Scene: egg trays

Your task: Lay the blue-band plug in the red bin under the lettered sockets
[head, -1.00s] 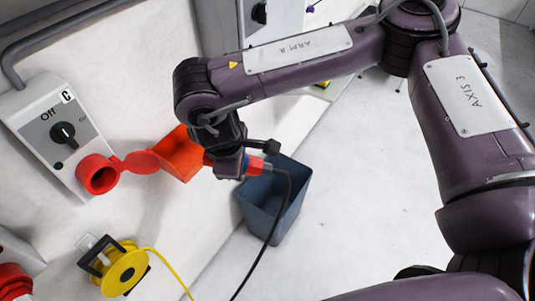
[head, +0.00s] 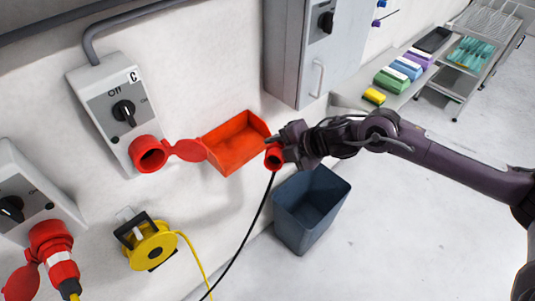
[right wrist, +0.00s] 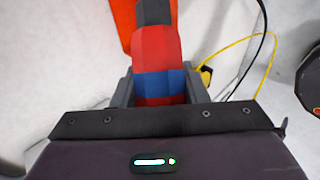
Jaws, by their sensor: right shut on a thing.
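The plug (head: 273,158) is red, with a black cable hanging from it. Its blue band (right wrist: 160,85) shows in the right wrist view between the fingers. My right gripper (head: 284,146) is shut on the plug, beside the right end of the red bin (head: 238,158). The bin is an open orange-red tray against the white wall, and its visible inside looks empty. In the right wrist view a part of the bin (right wrist: 125,22) shows past the plug. The socket box lettered C (head: 105,98), with an open red socket, is left of the bin. My left gripper is not in view.
A blue-grey waste bin (head: 308,212) stands on the floor below my right gripper. A yellow cable reel (head: 150,246) is at the lower left, near another socket box with a red plug in it (head: 62,262). A grey cabinet (head: 298,60) stands behind.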

